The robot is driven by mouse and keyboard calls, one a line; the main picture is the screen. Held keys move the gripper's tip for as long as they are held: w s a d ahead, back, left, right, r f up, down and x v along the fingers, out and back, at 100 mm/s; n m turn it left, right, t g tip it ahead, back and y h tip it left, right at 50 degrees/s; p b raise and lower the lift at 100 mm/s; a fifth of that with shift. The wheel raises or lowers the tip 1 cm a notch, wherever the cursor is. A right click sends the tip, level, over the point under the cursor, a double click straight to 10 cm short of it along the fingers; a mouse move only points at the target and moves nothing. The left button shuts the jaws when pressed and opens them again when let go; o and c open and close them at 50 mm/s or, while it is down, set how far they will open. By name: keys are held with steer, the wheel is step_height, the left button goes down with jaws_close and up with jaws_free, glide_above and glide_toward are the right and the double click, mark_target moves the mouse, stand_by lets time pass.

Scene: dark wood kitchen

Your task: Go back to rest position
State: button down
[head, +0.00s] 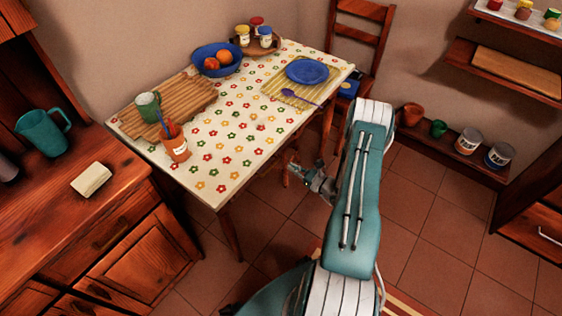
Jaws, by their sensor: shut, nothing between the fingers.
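My gripper (295,169) shows small and dark at the end of my teal and white arm. It is shut and empty. It hangs in front of the near right side of the table (240,164), apart from the things on the tabletop. My arm's upper link stands tall in the middle right of the head view and hides part of the floor and the lower wall behind it.
A wooden counter (60,215) stands at left, low shelves (450,149) at right. Tiled floor (430,225) is clear right of my arm.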

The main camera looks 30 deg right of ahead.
steer(key=v, duration=0.4)
steer(key=shift+s+d, duration=0.15)
steer(key=shift+s, duration=0.15)
steer(key=w+a+r+n+g+y, duration=0.1)
steer(key=a+r+n+g+y, duration=0.2)
steer(key=a+r+n+g, duration=0.35)
steer(key=w+a+r+n+g+y, duration=0.2)
steer(key=a+r+n+g+y, duration=0.2)
steer(key=a+r+n, duration=0.55)
steer(key=s+a+r+n+g+h, duration=0.2)
steer(key=s+a+r+n+g, duration=0.1)
steer(key=r, duration=0.3)
steer(key=s+a+r+n+g+h, duration=0.2)
steer(key=s+a+r, duration=0.1)
steer(key=r, duration=0.4)
steer(key=s+a+r+n+t+h, duration=0.2)
steer(key=s+r+n+t+h, duration=0.2)
steer(key=s+r+n+h, duration=0.5)
steer(key=shift+s+a+r+n, duration=0.35)
steer(key=shift+s+r+n, duration=0.65)
steer(key=shift+s+r, duration=0.7)
